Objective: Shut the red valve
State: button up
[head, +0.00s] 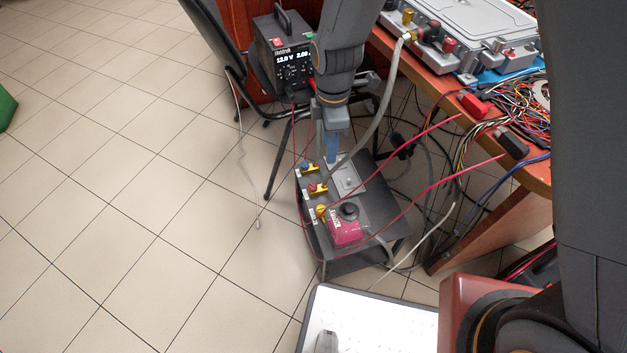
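The red valve (317,188) is small, with a red handle on a yellow body. It sits in the middle of a row of three on the left side of a dark stand, between the blue valve (306,168) and the yellow valve (321,211). How its handle is turned is too small to tell. My gripper (332,150) points down above the stand, a little up and right of the red valve in the picture. It appears apart from the valve. Its bluish fingers overlap in this view, so their opening does not show.
The dark stand (362,262) also bears a black knob (348,211) and a magenta block (345,233). A grey hose (385,105) and red cables pass close by. A power supply (284,55) stands behind. A cluttered table (535,180) is at right. Tiled floor at left is mostly clear.

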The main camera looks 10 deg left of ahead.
aim_at(313, 185)
jog(key=a+f+n, duration=0.1)
jog(key=f, duration=0.2)
jog(key=a+f+n, duration=0.1)
jog(key=f+n, duration=0.1)
jog(key=f, duration=0.1)
jog(key=a+f+n, duration=0.1)
jog(key=a+f, duration=0.1)
jog(key=f, duration=0.2)
jog(key=shift+s+n, duration=0.25)
jog(key=shift+n, duration=0.15)
notch_tip(313, 185, down, 8)
jog(key=shift+r+b, duration=0.25)
jog(key=shift+b, duration=0.4)
grip_shut()
